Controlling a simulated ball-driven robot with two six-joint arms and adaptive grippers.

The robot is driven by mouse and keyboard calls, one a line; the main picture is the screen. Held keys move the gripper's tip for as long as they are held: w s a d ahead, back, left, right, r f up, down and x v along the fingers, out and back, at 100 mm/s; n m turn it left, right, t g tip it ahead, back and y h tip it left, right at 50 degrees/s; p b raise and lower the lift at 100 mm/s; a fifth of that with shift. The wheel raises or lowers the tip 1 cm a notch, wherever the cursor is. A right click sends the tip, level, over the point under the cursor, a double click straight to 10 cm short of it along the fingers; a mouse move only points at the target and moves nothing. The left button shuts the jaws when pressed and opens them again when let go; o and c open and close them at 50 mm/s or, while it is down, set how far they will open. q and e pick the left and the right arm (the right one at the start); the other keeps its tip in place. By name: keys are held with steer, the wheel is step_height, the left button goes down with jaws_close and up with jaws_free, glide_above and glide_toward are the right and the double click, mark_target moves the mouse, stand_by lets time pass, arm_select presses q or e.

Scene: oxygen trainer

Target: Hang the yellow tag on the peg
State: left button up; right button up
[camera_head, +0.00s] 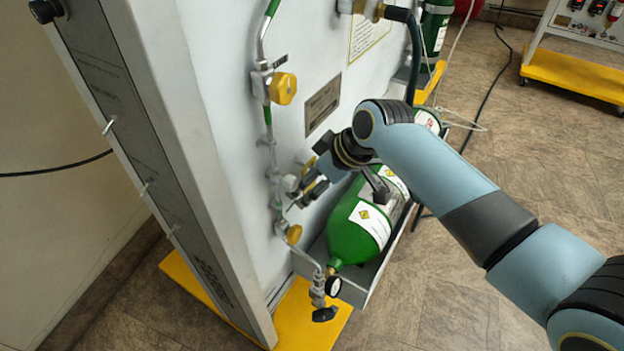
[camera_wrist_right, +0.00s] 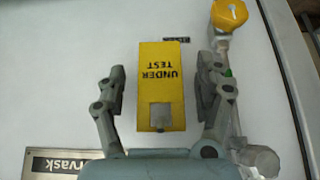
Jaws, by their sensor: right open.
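The yellow tag (camera_wrist_right: 161,65) shows in the right wrist view, with "UNDER TEST" upside down on it and a pale grey square on its lower part. My right gripper (camera_wrist_right: 161,76) is open, one finger on each side of the tag, with a gap on both sides. I cannot tell what supports the tag. In the head view my right arm reaches in from the right to the white panel; its fingers are hard to make out there and I do not see the tag. Short pale pins (camera_head: 109,125) stick out of the dark side strip; I cannot tell which is the peg. My left gripper is out of view.
The white panel (camera_head: 222,60) carries pipes, a yellow knob (camera_head: 283,88) and a nameplate (camera_head: 323,105). A green cylinder (camera_head: 352,235) lies in a grey tray below my arm. A yellow base (camera_head: 320,325) runs along the floor. Open floor is at the right.

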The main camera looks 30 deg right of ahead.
steer(key=v, duration=1.2)
steer(key=s+d+f+m+g+h+b, duration=0.1)
steer(key=s+f, duration=0.4)
steer(key=f, duration=0.4)
steer(key=s+d+f+m+g, duration=0.1)
steer(key=s+f+g, duration=0.1)
steer(key=s+f, duration=0.6)
steer(key=s+d+f+m+g+h+b, duration=0.1)
steer(key=s+f+m, duration=0.15)
steer(key=f, duration=0.85)
steer(key=s+d+f, duration=0.1)
steer(key=s+f, duration=0.4)
steer(key=s, duration=0.3)
steer(key=s+d+f+h, duration=0.1)
steer(key=s+f, duration=0.4)
steer(key=s, duration=0.3)
steer(key=s+f+m+h, duration=0.1)
steer(key=s+f, duration=0.4)
steer(key=s, duration=0.3)
steer(key=shift+s+d+f+g, duration=0.25)
steer(key=shift+s+d+g, duration=0.05)
steer(key=shift+d+g, duration=0.1)
